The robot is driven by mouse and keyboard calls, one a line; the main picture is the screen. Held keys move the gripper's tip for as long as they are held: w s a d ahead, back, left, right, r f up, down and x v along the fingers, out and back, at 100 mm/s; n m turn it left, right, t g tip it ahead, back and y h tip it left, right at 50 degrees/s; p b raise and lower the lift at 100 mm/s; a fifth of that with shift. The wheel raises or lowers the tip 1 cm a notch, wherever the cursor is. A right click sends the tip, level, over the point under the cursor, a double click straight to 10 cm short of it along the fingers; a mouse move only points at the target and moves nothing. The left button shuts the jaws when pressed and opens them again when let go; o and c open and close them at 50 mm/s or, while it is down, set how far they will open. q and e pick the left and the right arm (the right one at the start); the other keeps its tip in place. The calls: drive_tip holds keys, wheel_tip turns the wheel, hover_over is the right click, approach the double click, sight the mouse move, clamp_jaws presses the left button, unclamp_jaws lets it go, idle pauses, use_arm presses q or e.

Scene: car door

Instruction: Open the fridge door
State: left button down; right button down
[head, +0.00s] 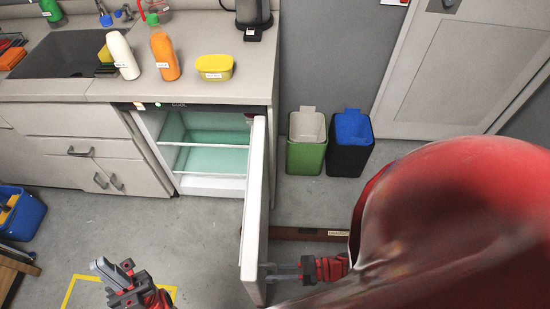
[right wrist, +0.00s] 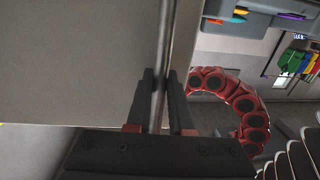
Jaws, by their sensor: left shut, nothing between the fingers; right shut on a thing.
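The small fridge (head: 210,185) under the counter stands open, showing a pale green inside with a shelf and no items that I can see. Its white door (head: 256,190) is swung out towards me, seen nearly edge-on. My right gripper (head: 268,272) is at the near, free end of the door.
A green bin (head: 306,155) and a black bin with a blue lining (head: 350,150) stand right of the door. A blue bucket (head: 24,215) is at the left. Bottles and a yellow tub (head: 214,67) stand on the counter. My red arm covers the lower right.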

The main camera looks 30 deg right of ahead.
drive_tip(key=shift+s+d+f, duration=0.15)
drive_tip(key=shift+s+d, duration=0.1)
drive_tip(key=c, duration=0.8)
unclamp_jaws()
drive_tip(key=shift+w, duration=0.1)
drive_tip(key=b+v, duration=0.8)
drive_tip(key=v, duration=0.9)
drive_tip(key=shift+d, duration=0.2)
